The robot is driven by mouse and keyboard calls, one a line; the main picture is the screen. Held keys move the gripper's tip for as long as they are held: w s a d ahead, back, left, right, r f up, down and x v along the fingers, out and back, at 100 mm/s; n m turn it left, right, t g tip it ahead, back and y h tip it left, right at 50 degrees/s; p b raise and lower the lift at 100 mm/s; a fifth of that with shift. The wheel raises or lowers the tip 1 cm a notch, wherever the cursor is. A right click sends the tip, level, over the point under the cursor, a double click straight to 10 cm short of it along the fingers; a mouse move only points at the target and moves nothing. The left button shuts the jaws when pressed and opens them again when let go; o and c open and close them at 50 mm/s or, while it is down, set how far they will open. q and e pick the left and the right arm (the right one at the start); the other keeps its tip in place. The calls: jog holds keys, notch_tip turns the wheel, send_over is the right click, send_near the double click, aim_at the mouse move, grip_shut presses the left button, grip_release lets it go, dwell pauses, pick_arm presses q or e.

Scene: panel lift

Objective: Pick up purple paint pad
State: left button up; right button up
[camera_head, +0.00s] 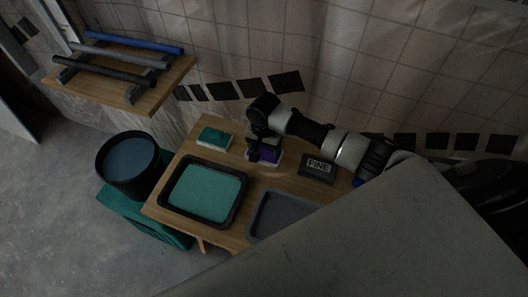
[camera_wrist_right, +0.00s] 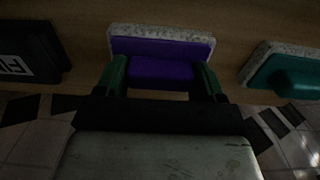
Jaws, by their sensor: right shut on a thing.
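The purple paint pad (camera_wrist_right: 160,48), purple with a pale speckled edge, is in the middle of the right wrist view. My right gripper (camera_wrist_right: 160,77) is shut on it, with one green finger on each side of its purple block. In the head view the purple pad (camera_head: 268,155) shows beside my right gripper (camera_head: 253,154), which reaches down over the wooden table; the gripper partly hides it. I cannot tell whether the pad touches the table. My left gripper is in neither view.
The table (camera_head: 221,219) also holds a green pad (camera_head: 214,138), a black tray of teal paint (camera_head: 203,191), a grey tray (camera_head: 280,215) and a dark block marked FINE (camera_head: 317,166). A dark bucket (camera_head: 128,160) stands left; a wall shelf (camera_head: 148,96) holds several rollers.

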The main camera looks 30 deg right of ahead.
jog(key=shift+c, duration=0.5)
jog(key=shift+r, duration=0.15)
jog(key=shift+r, duration=0.25)
notch_tip(320, 180, up, 4)
jog(key=shift+s+d+f, duration=0.1)
jog(key=shift+s, duration=0.05)
jog(key=s+d+r, duration=0.2)
jog(key=s+r, duration=0.1)
jog(key=s, duration=0.2)
jog(key=s+d+r+p, duration=0.1)
jog(key=s+d+r, duration=0.1)
jog(key=s, duration=0.3)
jog(key=shift+s+d+r, duration=0.2)
jog(key=shift+d+r, duration=0.05)
jog(key=shift+r, duration=0.5)
